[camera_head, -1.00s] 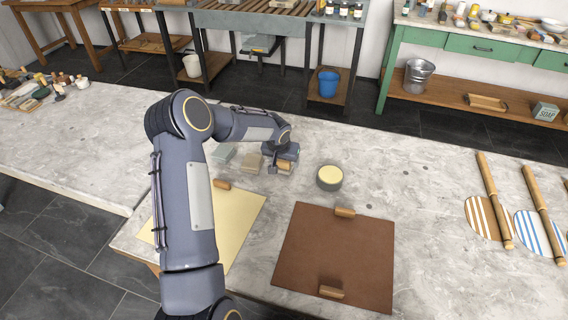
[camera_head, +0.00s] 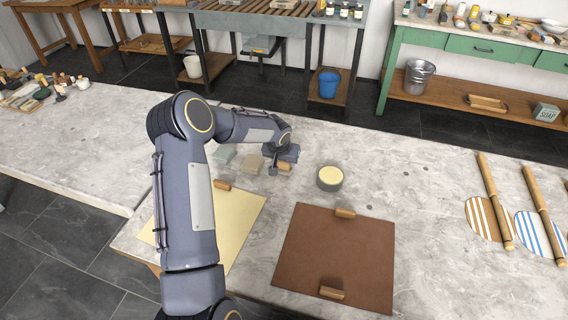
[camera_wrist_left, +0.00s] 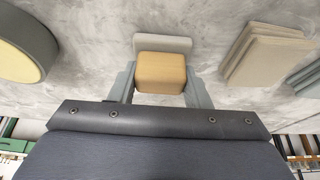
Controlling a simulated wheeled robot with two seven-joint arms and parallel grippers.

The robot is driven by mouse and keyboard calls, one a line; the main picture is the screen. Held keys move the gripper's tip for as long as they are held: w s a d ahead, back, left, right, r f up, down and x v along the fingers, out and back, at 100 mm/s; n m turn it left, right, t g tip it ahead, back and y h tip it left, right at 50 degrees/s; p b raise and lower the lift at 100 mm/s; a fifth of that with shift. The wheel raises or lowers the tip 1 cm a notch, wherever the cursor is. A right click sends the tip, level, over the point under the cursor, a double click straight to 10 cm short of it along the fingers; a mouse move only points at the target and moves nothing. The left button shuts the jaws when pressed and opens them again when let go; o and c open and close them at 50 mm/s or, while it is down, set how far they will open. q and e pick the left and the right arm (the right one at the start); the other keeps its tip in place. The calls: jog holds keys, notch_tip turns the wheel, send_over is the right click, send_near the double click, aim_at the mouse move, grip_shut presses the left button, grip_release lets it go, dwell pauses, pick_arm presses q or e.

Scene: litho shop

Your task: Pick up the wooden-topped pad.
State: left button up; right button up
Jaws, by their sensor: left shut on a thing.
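The wooden-topped pad (camera_wrist_left: 161,72) has a tan wooden block on top of a grey base. In the left wrist view it sits between the two fingers of my left gripper (camera_wrist_left: 160,84), which is shut on its wooden top. The grey base shows beyond the block, close to the stone tabletop; I cannot tell whether it touches it. In the head view the pad (camera_head: 285,168) is small and partly covered by my left gripper (camera_head: 279,167). My right gripper is not in view.
A beige pad stack (camera_head: 254,163) and a greenish pad stack (camera_head: 224,154) lie left of the gripper. A round tin with a cream top (camera_head: 330,178) stands to the right. A brown board (camera_head: 335,256) and a cream sheet (camera_head: 239,222) lie nearer. The right tabletop middle is clear.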

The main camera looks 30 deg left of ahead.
pick_arm(q)
jog(key=shift+r, duration=0.65)
jog(key=s+d+r+b, duration=0.1)
jog(key=s+r+b, duration=0.2)
jog(key=s+r, duration=0.8)
jog(key=s, duration=0.3)
jog(key=shift+d+r, duration=0.35)
jog(key=o, duration=0.5)
jog(key=c, duration=0.4)
